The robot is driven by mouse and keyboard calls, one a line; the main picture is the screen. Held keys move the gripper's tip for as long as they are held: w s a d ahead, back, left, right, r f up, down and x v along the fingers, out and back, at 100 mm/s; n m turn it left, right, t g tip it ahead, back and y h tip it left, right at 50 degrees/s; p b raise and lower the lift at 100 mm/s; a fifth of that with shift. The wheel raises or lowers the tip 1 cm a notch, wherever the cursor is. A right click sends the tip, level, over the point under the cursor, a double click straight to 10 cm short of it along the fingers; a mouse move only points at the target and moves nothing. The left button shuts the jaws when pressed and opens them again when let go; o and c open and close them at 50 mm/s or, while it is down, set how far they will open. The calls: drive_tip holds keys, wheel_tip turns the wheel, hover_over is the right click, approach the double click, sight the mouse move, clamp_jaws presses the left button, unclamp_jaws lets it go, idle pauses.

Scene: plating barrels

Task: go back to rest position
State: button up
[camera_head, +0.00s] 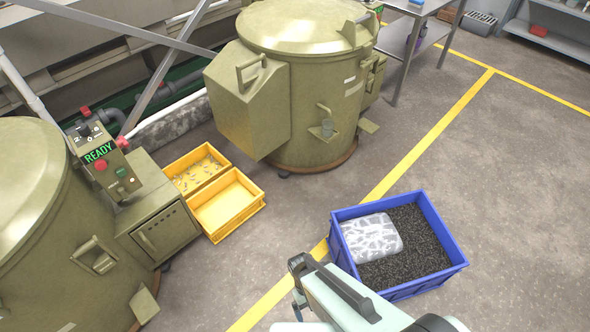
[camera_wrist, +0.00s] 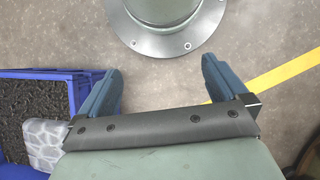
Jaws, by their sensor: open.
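My gripper (camera_wrist: 160,84) is open in the wrist view, with its two blue fingers wide apart. Nothing is between them but the grey floor below. In the head view, part of my pale green arm with dark fittings comes in at the bottom, in front of the blue crate's near side.
The blue crate (camera_head: 445,277) holds small black parts (camera_head: 410,247) and a grey-white patterned bundle (camera_head: 371,238). Two yellow bins (camera_head: 250,212) stand between olive barrels (camera_head: 318,95) (camera_head: 32,215). A control box (camera_head: 107,170) reads READY. Right floor is clear.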

drive_tip(key=d+m+y, duration=0.1)
drive_tip(key=d+m, duration=0.1)
drive_tip(key=d, duration=0.3)
drive_tip(key=s+d+f+m+g+y, duration=0.1)
drive_tip(key=d+m, duration=0.2)
drive_tip(key=d, duration=0.3)
drive_tip(key=shift+s+y, duration=0.3)
drive_tip(key=shift+y, duration=0.1)
drive_tip(key=shift+f, duration=0.1)
idle(0.3)
